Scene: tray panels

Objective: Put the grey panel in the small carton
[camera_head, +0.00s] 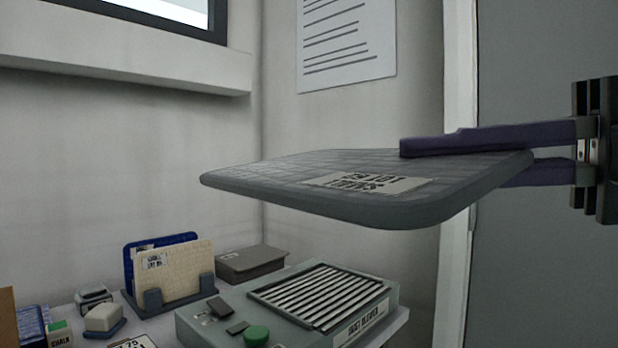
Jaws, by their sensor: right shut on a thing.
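The grey panel (255,176) is a wide flat plate with rounded corners, a grid-marked top and a pale label, upside down in this view. It is held in the air in the middle of the head view, roughly level. My right gripper (450,150) comes in from the right and is shut on the panel's right end, one purple finger above and one below. The lower fingertip is hidden behind the panel. A brown piece (7,318) at the lower left edge may be part of a carton, but too little shows to tell. My left gripper is not in view.
Below the panel stands a grey-green dust blower (221,310) with a slatted top and green knob. Left of it, a dark rack (178,303) holds a blue panel (131,262) and a cream panel (190,268) upright. A brown box (251,262) stands behind; small items crowd the lower left.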

